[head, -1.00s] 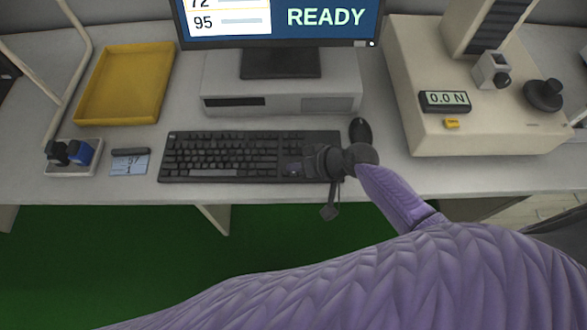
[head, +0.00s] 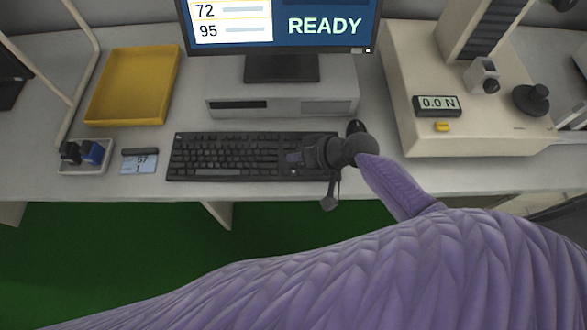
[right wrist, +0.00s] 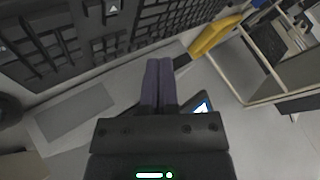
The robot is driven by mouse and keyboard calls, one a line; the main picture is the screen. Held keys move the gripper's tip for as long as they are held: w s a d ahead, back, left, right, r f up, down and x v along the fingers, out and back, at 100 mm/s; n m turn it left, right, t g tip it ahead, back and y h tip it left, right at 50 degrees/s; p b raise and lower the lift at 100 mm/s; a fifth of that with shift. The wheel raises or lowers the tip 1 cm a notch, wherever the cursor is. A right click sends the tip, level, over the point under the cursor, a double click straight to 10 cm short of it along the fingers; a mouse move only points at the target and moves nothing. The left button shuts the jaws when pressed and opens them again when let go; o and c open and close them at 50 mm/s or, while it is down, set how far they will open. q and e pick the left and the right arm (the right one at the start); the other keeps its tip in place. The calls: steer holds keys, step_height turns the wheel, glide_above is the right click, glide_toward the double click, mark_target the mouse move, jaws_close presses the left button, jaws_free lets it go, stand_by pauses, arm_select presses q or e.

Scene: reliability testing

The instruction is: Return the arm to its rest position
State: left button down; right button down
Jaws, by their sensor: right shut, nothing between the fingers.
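My right gripper (head: 293,157) is over the right end of the black keyboard (head: 225,155) in the head view, with my purple-sleeved arm reaching in from the right. In the right wrist view its two fingers (right wrist: 158,66) lie side by side, shut with nothing between them. The keyboard (right wrist: 60,40) fills the upper left of that view. I cannot tell how high the gripper is above the keys. My left gripper is not in view.
A black mouse (head: 356,127) lies just behind my right wrist. The monitor (head: 281,66) stands behind the keyboard. A yellow tray (head: 92,117) is at left, and a beige tester with a gauge (head: 437,105) at right. The desk's front edge is close to the keyboard.

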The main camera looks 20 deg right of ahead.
steer(key=s+a+r+n+g+h, duration=0.2)
steer(key=s+n, duration=0.1)
steer(key=s, duration=0.6)
steer(key=s+d+r+m+h, duration=0.2)
steer(key=s+d+r+h, duration=0.2)
steer(key=s+d+r, duration=0.3)
steer(key=s+f+g+h+b, duration=0.1)
steer(key=s+f, duration=0.1)
steer(key=f, duration=0.9)
steer(key=s+f+g+b, duration=0.1)
steer(key=s+f, duration=0.2)
steer(key=f, duration=0.8)
steer(key=s+d+f+g, duration=0.1)
steer(key=s+d+f, duration=0.1)
steer(key=s+f, duration=0.8)
steer(key=shift+s+n+b, duration=0.3)
steer(key=shift+s, duration=0.8)
steer(key=shift+d, duration=0.15)
